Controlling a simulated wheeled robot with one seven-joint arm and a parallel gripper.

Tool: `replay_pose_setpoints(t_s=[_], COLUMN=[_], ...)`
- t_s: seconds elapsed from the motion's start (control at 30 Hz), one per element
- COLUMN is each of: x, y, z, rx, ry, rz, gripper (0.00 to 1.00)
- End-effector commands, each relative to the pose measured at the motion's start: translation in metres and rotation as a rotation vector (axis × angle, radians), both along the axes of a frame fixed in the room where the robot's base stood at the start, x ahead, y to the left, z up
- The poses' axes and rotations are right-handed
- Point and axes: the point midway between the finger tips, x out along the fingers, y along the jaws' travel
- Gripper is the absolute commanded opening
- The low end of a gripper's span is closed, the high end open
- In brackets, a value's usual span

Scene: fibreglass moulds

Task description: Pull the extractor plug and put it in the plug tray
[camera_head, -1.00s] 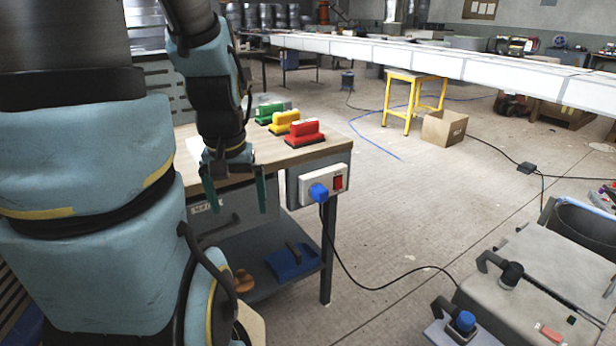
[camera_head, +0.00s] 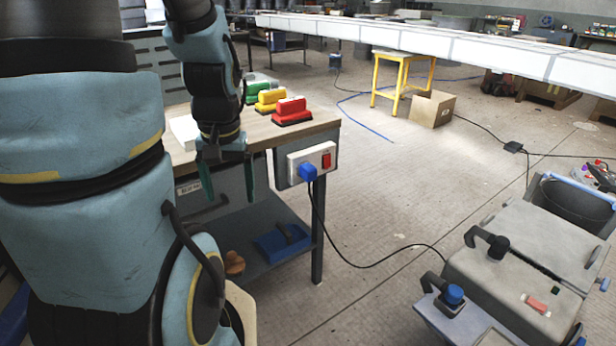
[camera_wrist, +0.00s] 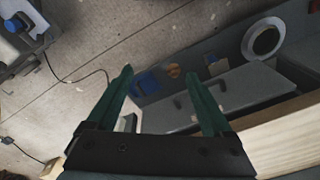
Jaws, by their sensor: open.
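The blue plug (camera_head: 308,172) sits in a white socket box (camera_head: 297,159) with a red switch, on the end of the bench. A black cable hangs from it to the floor and runs right. My gripper (camera_head: 229,190) is open and empty, left of the plug and apart from it, fingers pointing down. In the wrist view my gripper (camera_wrist: 160,75) also shows open, with part of the white socket box (camera_wrist: 131,122) beside the left finger; the plug cannot be made out there. A blue tray-like item (camera_head: 272,247) lies on the bench's lower shelf; I cannot tell if it is the plug tray.
Green, yellow and red-handled blocks (camera_head: 291,112) stand on the wooden benchtop (camera_head: 270,131). A grey machine (camera_head: 520,265) with a blue-capped fitting (camera_head: 454,295) stands at lower right. A yellow stool (camera_head: 401,82) and cardboard box (camera_head: 431,108) are behind.

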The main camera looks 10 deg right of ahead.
Motion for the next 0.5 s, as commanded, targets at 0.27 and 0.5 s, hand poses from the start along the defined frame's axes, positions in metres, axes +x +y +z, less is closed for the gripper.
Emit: replay_pose_setpoints(t_s=[0.27, 0.5], x=[0.013, 0.035], y=[-0.008, -0.010], z=[-0.085, -0.137], rx=[0.209, 0.453], ry=[0.103, 0.102], rz=[-0.113, -0.215], gripper=[0.85, 0.85])
